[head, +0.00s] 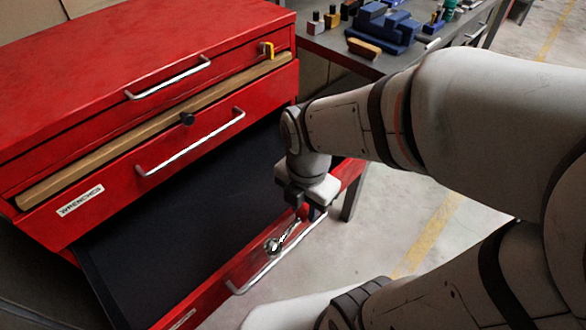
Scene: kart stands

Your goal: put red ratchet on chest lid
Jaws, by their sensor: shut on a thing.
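The red ratchet (275,244) shows its chrome head and shaft, with a bit of red at the handle end. My gripper (304,208) is shut on its handle end and partly hides it. The ratchet slants down to the left, over the front edge of the open drawer, and its head appears close to the drawer front. I cannot tell whether it touches. The chest lid (110,65) is the wide red top of the tool chest at the upper left. The visible part of the lid is bare.
The open drawer (185,225) has a dark, empty-looking floor and juts out below the drawer labelled WRENCHES (140,165). A wooden strip and metal handles stick out from the chest front. A grey bench (330,45) with blue items and a brush stands behind right.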

